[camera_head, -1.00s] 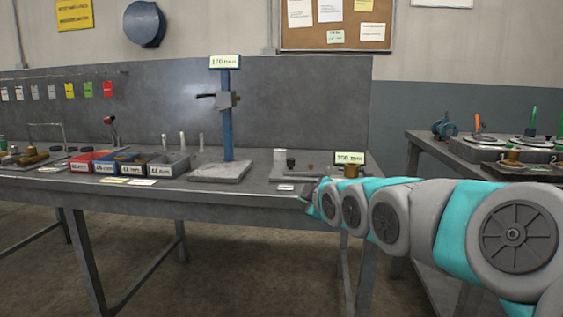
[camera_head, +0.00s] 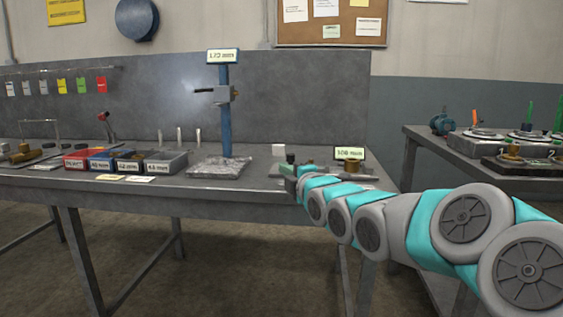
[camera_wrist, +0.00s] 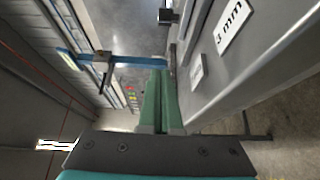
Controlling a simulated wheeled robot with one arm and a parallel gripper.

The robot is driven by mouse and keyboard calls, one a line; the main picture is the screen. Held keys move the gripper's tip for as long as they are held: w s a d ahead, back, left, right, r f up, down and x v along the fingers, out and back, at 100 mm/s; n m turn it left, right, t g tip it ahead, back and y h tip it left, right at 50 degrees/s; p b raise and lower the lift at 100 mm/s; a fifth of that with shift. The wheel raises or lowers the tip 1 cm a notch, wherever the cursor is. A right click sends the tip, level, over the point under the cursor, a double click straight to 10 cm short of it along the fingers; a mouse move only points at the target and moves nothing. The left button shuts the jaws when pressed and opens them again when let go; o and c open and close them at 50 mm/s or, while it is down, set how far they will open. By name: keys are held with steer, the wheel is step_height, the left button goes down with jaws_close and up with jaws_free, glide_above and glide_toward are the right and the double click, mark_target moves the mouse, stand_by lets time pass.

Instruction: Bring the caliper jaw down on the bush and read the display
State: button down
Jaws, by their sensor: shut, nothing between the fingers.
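The caliper stand is a blue upright column (camera_head: 227,130) on a grey base plate (camera_head: 219,167). Its grey sliding block with a dark jaw (camera_head: 222,95) sits high on the column, well above the empty base. The display on top (camera_head: 222,56) appears to read about 170 mm. In the wrist view the column (camera_wrist: 135,61) lies sideways, with the sliding block (camera_wrist: 102,60) on it. A brass bush-like piece (camera_head: 351,166) is by the right-hand display, partly behind my arm. My gripper (camera_head: 290,174) is right of the base plate; its green fingers (camera_wrist: 161,88) are together and empty.
Labelled bins (camera_head: 130,161) stand left of the base plate, with several pale pins (camera_head: 180,137) behind. A second display (camera_head: 349,153) appears to read 100 mm. A dark cylinder (camera_head: 291,158) and white block (camera_head: 278,150) are beyond my gripper. Another table (camera_head: 470,160) stands at right.

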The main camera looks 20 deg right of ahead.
mark_target(275, 171)
steer(key=shift+w+a, duration=0.1)
steer(key=shift+w, duration=0.5)
steer(key=w+p, duration=0.1)
steer(key=w, duration=0.7)
steer(key=shift+w, duration=0.1)
steer(key=shift+w+d+r, duration=0.15)
steer(key=shift+d+r, duration=0.05)
steer(key=shift+d, duration=0.55)
steer(key=shift+s+d+f+p, duration=0.1)
steer(key=shift+s+d+p, duration=0.15)
steer(key=shift+d, duration=0.4)
steer(key=shift+s+d+f+p, duration=0.15)
steer(key=shift+s+d, duration=0.1)
steer(key=shift+d, duration=0.35)
